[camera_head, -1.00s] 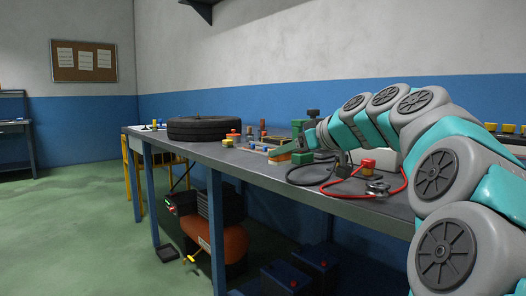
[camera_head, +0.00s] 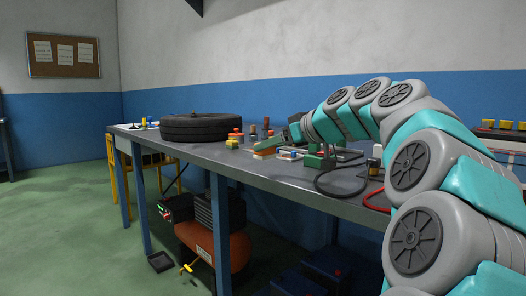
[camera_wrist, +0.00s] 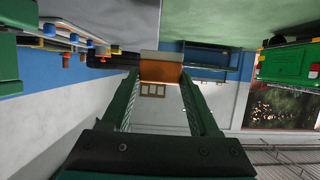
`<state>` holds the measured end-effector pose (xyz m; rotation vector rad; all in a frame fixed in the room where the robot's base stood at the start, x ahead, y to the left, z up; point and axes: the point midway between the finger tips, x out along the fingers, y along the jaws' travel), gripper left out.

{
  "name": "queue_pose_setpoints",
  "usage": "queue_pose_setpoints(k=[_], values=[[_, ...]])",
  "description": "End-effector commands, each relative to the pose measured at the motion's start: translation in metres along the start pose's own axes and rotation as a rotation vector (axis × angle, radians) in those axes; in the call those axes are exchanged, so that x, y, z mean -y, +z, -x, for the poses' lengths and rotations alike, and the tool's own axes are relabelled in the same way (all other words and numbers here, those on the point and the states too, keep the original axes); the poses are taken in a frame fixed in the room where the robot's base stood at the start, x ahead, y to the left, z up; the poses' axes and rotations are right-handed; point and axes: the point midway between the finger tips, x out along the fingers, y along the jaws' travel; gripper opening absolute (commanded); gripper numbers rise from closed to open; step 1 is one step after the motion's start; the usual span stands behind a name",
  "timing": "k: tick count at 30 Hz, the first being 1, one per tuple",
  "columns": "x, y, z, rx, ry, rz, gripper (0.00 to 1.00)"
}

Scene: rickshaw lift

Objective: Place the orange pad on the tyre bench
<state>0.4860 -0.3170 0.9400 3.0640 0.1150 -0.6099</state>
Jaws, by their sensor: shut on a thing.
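The orange pad (camera_wrist: 160,70) is between my gripper's fingers (camera_wrist: 160,88) in the wrist view, with a pale face along one edge. In the head view the pad (camera_head: 264,154) shows at the tip of my gripper (camera_head: 277,145), over the bench's front half. I cannot tell whether it touches the bench top. My gripper is shut on it. The long grey bench (camera_head: 262,171) carries a black tyre (camera_head: 201,128) at its far left end. The pad is to the right of the tyre, nearer to me.
Small coloured items (camera_head: 234,138) stand between the tyre and my gripper. A cable (camera_head: 322,180) lies on the bench. A compressor (camera_head: 215,243) stands below it. A green vehicle (camera_wrist: 288,62) shows in the wrist view. Open floor (camera_head: 75,225) lies left of the bench.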

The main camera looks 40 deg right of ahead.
Motion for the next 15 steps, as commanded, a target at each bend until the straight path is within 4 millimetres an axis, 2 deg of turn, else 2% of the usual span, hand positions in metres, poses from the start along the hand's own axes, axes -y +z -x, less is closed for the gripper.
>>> queue_pose_setpoints(k=[15], values=[[-0.05,-0.017,-0.065,0.004,0.0,-0.001,0.07]])
